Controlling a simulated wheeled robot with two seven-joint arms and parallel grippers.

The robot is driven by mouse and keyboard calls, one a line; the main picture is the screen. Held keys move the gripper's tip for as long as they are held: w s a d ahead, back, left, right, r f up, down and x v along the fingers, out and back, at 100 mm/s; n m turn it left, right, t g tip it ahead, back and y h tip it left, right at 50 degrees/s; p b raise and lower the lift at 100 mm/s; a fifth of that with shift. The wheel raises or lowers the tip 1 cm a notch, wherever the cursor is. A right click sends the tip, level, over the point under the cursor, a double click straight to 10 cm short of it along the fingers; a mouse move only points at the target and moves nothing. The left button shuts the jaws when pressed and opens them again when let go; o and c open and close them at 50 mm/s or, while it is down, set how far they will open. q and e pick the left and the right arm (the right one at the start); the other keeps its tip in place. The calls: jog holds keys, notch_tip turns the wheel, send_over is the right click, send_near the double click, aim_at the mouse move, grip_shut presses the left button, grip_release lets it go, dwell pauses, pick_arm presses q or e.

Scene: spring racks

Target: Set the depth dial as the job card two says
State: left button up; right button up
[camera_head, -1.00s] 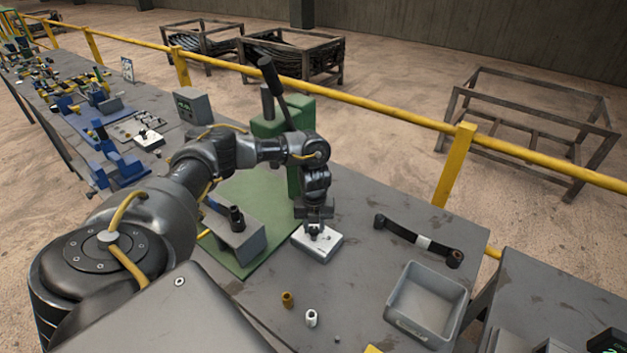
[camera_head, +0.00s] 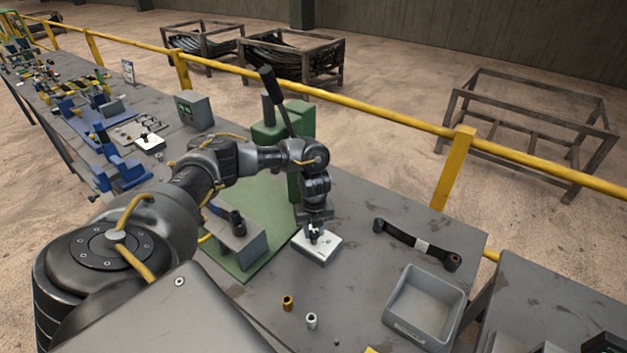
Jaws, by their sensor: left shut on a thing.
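A small white box (camera_head: 320,250) stands on the grey table just right of the green mat, with a dark dial on its top. My left gripper (camera_head: 316,238) points straight down over this box and is shut on the dial, which its fingers mostly hide. The dial's setting and marks are too small to read. A similar white box with a dark knob (camera_head: 149,143) stands farther back on the left. An upright card (camera_head: 128,71) stands far back on the table; its text cannot be read. My right gripper is not in view.
A green press (camera_head: 300,125) with a black lever stands behind my left wrist. A grey block (camera_head: 240,248) sits on the green mat. A dark link arm (camera_head: 415,244), a grey tray (camera_head: 425,305), a brass bushing (camera_head: 287,303) and a white bushing (camera_head: 312,321) lie to the right and front.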

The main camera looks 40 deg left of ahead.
aim_at(314, 232)
pick_arm(q)
jog(key=o, duration=1)
jog(key=shift+r, duration=0.4)
notch_tip(314, 232, up, 10)
jog(key=shift+a+p, duration=0.1)
jog(key=shift+p, duration=0.2)
